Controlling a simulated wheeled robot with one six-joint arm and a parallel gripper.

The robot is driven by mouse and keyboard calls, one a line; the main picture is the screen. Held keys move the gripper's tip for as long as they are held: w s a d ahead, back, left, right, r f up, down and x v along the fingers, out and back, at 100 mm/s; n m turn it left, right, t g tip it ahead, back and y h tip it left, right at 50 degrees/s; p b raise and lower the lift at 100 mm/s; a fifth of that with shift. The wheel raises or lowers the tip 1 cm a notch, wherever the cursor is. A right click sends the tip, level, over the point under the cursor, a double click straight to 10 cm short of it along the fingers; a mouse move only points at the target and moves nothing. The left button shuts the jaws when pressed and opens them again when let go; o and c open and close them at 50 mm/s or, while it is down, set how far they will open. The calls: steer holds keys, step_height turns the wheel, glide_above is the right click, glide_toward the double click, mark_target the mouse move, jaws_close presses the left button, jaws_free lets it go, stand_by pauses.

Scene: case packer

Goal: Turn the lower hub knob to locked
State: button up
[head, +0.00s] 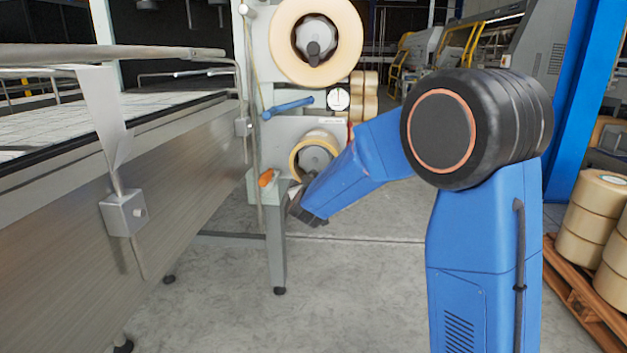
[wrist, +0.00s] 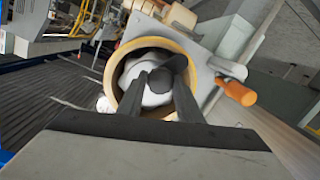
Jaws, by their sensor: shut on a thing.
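The lower hub (head: 316,158) sits inside a narrow tan tape roll (head: 297,160) on the grey machine frame. In the wrist view, the pale hub (wrist: 130,72) shows inside the roll's ring (wrist: 203,75), with the dark lower hub knob (wrist: 179,63) at its front. My gripper (wrist: 161,78) reaches into the ring, its two dark fingers shut on the knob with a gap between them. In the head view, my gripper (head: 296,196) is at the lower hub's front, and its fingertips are hard to make out. No lock marking is readable.
An orange handle (head: 266,178) sits close beside the lower roll. A larger tape roll (head: 346,40) with its own dark knob (head: 314,50) is above. The conveyor (head: 180,165) stands left; floor in front is clear.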

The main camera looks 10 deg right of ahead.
steer(key=n, duration=0.4)
steer(key=shift+a+n+h, duration=0.1)
steer(key=shift+n+h, duration=0.2)
steer(key=shift+h, duration=0.1)
stand_by(0.5)
steer(key=o, duration=1)
steer(key=shift+o, duration=0.2)
steer(key=v, duration=1.7)
steer(key=shift+s+r, duration=0.2)
steer(key=shift+r, duration=0.05)
steer(key=shift+a, duration=0.1)
